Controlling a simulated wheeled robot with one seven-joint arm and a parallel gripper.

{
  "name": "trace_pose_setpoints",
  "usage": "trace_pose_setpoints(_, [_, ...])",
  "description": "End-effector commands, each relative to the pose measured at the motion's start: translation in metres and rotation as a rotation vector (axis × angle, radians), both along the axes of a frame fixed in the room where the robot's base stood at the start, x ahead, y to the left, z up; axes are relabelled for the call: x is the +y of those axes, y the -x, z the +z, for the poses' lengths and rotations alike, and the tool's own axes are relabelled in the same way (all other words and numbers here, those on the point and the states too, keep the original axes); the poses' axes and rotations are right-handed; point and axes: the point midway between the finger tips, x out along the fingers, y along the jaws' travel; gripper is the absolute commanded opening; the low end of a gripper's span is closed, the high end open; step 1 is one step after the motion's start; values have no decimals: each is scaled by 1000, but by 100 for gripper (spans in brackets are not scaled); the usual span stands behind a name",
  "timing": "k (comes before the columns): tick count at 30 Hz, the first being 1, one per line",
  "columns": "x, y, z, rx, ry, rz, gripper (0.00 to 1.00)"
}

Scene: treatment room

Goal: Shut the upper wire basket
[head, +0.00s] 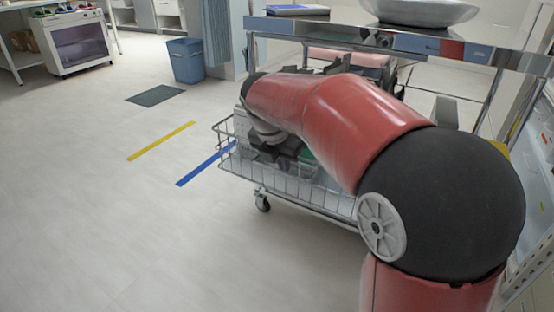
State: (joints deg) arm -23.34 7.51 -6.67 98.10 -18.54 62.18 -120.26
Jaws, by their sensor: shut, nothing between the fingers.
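A wire basket (229,160) sticks out to the left from under a steel trolley, low above the floor. It is the only basket I can make out, so I cannot tell whether it is the upper one. It holds some items, partly hidden by my arm. My gripper (284,155) is a dark shape at the end of my red arm, over or in front of the basket. It looks empty and shut. Its fingertips are hard to make out, and I cannot tell whether it touches the basket. My arm hides much of the basket's right part and the trolley's middle.
The trolley's steel top (350,29) carries a metal basin (420,10) and a blue book or folder (297,10). A caster (262,201) stands under the basket. A blue bin (186,61) and a grey mat (155,95) are farther back. The floor at left is clear.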

Motion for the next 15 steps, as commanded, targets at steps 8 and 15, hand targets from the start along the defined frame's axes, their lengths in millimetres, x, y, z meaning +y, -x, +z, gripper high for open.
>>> trace_pose_setpoints(8, [-15, -20, 1, 0, -1, -2, 0])
trace_pose_setpoints(15, [-15, -21, 2, 0, 0, -1, 0])
